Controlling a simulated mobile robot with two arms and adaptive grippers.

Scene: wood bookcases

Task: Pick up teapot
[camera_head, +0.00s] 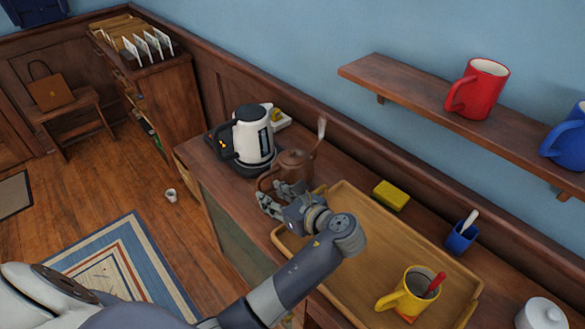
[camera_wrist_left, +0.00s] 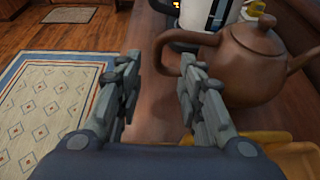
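The brown teapot (camera_head: 295,163) stands upright on the wooden counter, just beyond my left gripper (camera_head: 279,200). In the left wrist view the teapot (camera_wrist_left: 255,65) is at the upper right, with its looped handle facing left and its spout running off the right edge. My left gripper (camera_wrist_left: 160,68) is open, with its two fingers apart and nothing held between them. The handle shows in and beyond the gap between the fingertips, near the right finger. I cannot tell whether they touch. My right gripper is in neither view.
A white and black kettle (camera_head: 250,135) stands close behind the teapot. A wooden tray (camera_head: 345,200) lies to the right, holding a yellow mug (camera_head: 408,290). A yellow sponge (camera_head: 390,195) and blue cup (camera_head: 461,238) are by the wall. A shelf (camera_head: 420,88) with mugs hangs above.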

